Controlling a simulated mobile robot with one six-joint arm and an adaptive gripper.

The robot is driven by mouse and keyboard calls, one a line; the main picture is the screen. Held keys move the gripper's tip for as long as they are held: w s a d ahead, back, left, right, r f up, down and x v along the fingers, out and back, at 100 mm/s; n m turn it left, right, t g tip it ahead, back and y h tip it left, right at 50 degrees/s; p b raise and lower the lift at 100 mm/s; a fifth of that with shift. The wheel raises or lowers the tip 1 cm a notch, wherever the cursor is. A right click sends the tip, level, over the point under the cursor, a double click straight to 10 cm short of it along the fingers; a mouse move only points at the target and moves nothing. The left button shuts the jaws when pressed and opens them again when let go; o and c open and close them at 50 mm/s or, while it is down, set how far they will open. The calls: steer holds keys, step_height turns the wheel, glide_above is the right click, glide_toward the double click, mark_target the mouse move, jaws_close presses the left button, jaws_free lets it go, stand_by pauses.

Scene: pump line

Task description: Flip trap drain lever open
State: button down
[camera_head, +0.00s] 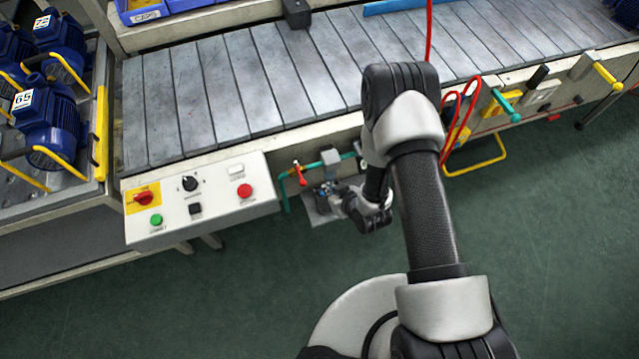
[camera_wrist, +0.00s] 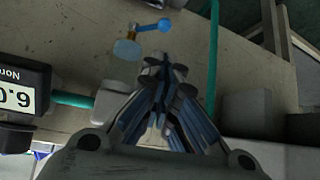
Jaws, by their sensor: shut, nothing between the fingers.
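A small blue lever (camera_wrist: 150,27) with a round knob shows at the top of the wrist view, beside a light-blue disc (camera_wrist: 127,50). I take it to be the trap drain lever; which position it is in I cannot tell. My gripper (camera_wrist: 165,68) is shut and empty, with its fingertips just below the lever in the picture and a visible gap between them. In the head view my gripper (camera_head: 326,196) hangs by the front side of the conveyor, and I cannot make out the blue lever there.
A teal pipe (camera_wrist: 211,60) runs right of my gripper; a display (camera_wrist: 22,95) stands at left. In the head view, a red lever (camera_head: 299,173) and a control panel (camera_head: 200,203) lie left of my gripper. Red hoses (camera_head: 462,108) hang to the right. The green floor (camera_head: 560,230) is clear.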

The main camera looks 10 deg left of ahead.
steer(key=b+x, duration=0.3)
steer(key=x, duration=0.5)
steer(key=shift+w+f, duration=0.1)
steer(key=shift+f, duration=0.15)
steer(key=shift+b+x, duration=0.5)
steer(key=shift+x, duration=0.25)
steer(key=shift+r, duration=0.1)
